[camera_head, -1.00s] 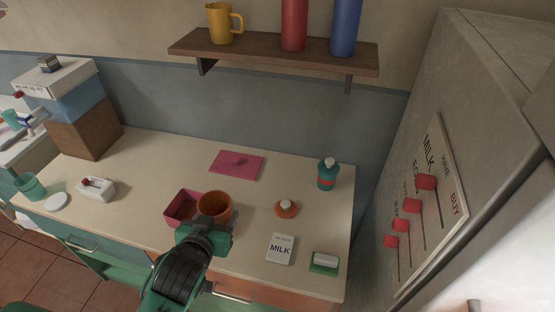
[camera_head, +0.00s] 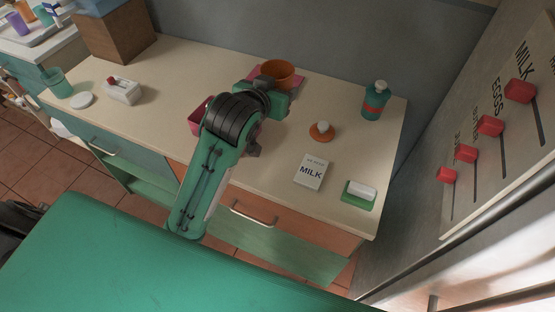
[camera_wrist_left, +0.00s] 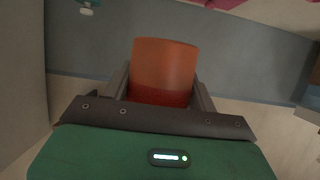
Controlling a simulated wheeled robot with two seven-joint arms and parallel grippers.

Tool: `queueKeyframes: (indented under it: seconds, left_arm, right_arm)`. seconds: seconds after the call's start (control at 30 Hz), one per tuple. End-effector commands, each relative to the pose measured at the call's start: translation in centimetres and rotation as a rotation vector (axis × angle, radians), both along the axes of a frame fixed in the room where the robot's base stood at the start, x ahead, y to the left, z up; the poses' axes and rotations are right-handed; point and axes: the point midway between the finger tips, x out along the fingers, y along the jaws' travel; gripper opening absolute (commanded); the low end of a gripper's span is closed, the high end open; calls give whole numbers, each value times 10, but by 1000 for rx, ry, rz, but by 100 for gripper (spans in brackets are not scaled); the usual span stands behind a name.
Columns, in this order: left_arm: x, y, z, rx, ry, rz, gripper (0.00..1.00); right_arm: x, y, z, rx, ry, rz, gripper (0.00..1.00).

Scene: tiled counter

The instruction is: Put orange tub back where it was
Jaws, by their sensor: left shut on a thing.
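The orange tub (camera_head: 278,72) is upright at the back of the counter, over or on the pink mat (camera_head: 292,82). I cannot tell whether it touches the mat. My left gripper (camera_head: 268,84) is shut on the tub; in the left wrist view the tub (camera_wrist_left: 164,70) sits between the two fingers. The pink box (camera_head: 197,118), open in the earlier view, is partly hidden behind my left arm. My right gripper is not in view.
A teal bottle (camera_head: 374,100), an orange dish with a white knob (camera_head: 321,131), a milk card (camera_head: 311,171) and a green sponge holder (camera_head: 358,194) stand to the right. A white box with a red knob (camera_head: 123,91) is at left.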

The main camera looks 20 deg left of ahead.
Motion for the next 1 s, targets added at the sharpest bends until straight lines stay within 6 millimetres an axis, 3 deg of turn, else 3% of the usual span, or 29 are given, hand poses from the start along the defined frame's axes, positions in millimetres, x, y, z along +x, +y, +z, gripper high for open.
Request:
queueKeyframes:
  seconds: [0.17, 0.6, 1.0]
  left_arm:
    - [2, -1, -19, 2, 7, -3, 24]
    - [1, -1, -131, 2, 6, -4, 24]
    - [1, 0, -178, 2, 5, -3, 24]
  right_arm:
    - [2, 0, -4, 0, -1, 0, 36]
    - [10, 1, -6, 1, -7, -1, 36]
    - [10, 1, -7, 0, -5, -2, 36]
